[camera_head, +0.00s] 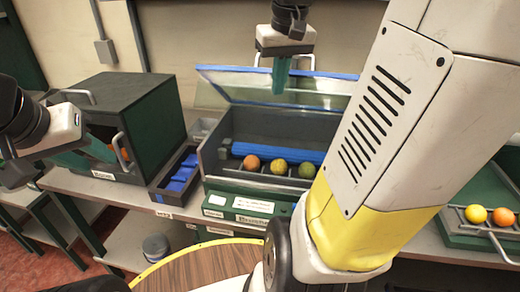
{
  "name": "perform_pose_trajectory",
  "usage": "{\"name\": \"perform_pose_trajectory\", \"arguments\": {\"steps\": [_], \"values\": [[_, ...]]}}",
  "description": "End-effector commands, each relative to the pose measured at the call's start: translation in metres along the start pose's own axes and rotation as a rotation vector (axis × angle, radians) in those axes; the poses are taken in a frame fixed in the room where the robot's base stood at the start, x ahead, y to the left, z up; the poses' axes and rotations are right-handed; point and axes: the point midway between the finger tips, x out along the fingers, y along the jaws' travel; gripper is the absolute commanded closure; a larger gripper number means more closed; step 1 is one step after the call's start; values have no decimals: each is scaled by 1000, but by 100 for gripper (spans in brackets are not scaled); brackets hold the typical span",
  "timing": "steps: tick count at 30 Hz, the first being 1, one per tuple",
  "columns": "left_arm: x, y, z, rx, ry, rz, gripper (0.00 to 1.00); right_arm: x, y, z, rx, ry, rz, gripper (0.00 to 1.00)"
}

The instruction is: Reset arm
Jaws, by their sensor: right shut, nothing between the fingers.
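My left gripper (78,158) is at the left edge, in front of the dark green box (135,100). Its fingers are partly hidden and hard to make out, so I cannot tell if they are open. My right gripper (280,86) hangs fingers-down at the top centre, in front of the raised clear lid of the grey case (210,160). Its fingers are shut and empty. Below it, apart from the fingers, an orange (252,162), a yellow-green fruit (279,167) and a greener fruit (307,170) sit in a row in the case.
A small dark tray with blue inserts (180,180) stands between box and case. At the right, a green tray (465,236) holds a yellow fruit (476,214) and an orange one (503,217). My large white and yellow arm link hides the bench right of centre.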

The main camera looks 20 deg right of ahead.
Motion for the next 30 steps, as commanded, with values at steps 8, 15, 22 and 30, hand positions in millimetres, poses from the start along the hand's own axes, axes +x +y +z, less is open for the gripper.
{"name": "perform_pose_trajectory", "arguments": {"steps": [8, 15, 22, 30], "values": [[0, 0, 0, 0, 0, 0, 64, -20, 3, 11, -1, 61, 8, 100], [0, 0, 0, 0, 0, 0, 64, -24, -1, 17, -3, 68, 3, 100], [0, 0, 0, 0, 0, 0, 64, -6, -51, 53, -42, 180, -68, 100], [0, 0, 0, 0, 0, 0, 64, 22, -100, 98, -61, 304, -188, 100]]}}
